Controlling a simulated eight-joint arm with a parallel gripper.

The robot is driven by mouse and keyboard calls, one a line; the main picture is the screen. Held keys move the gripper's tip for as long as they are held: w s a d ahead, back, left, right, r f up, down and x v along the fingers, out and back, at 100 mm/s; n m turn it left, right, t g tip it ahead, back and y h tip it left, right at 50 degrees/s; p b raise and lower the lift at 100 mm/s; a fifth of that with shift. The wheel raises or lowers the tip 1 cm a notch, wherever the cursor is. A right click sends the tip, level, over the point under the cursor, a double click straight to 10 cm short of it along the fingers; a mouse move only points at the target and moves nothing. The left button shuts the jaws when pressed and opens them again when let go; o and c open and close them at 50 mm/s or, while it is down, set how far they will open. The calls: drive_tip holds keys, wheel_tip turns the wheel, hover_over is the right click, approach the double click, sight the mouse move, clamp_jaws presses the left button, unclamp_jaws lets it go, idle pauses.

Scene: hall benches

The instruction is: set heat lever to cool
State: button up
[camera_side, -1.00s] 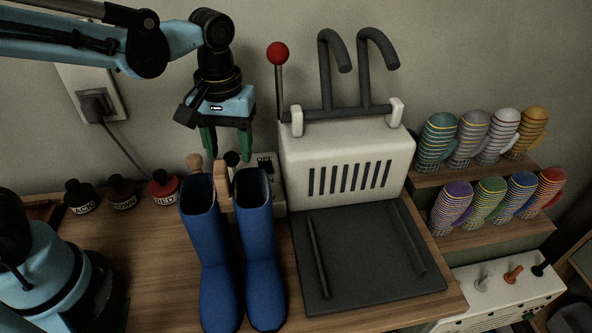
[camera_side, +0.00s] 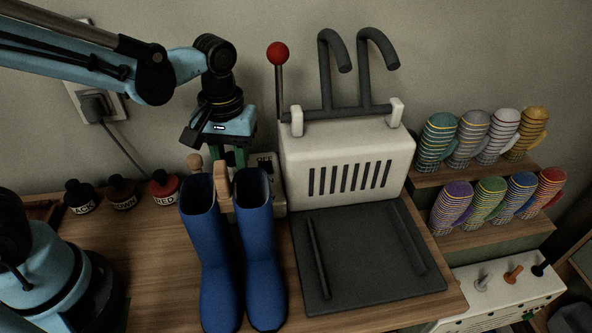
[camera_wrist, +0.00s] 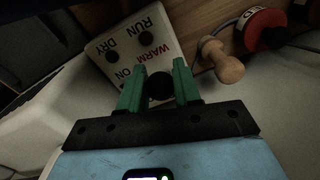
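The heat lever is on a small cream control panel (camera_wrist: 108,38) with red WARM and black RUN, DRY and ON lettering, in the wrist view. Its round black knob (camera_wrist: 159,86) sits between my green fingertips, beside the WARM word. My gripper (camera_wrist: 159,78) appears shut on this knob, with a finger against each side. In the side view my gripper (camera_side: 228,157) points down behind the blue boots, left of the white machine. The boots and my fingers hide the knob there. No COOL lettering is visible.
Blue boots (camera_side: 262,245) stand in front of the panel. A white machine (camera_side: 350,150) with a red-ball lever (camera_side: 278,54) stands to the right. A wooden peg (camera_wrist: 222,62) is close beside my fingers. Several small dark pots, including a red-topped one (camera_side: 163,187), stand left.

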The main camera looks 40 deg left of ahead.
clamp_jaws()
drive_tip(key=shift+w, duration=0.1)
drive_tip(key=shift+w+a+r+g+h, duration=0.35)
drive_tip(key=shift+w+a+g+h, duration=0.3)
drive_tip(key=shift+g+h, duration=0.4)
drive_tip(key=o, duration=0.9)
unclamp_jaws()
drive_tip(key=shift+s, duration=0.1)
drive_tip(key=shift+c, duration=0.2)
drive_tip(key=v, duration=0.7)
drive_tip(key=shift+r, duration=0.25)
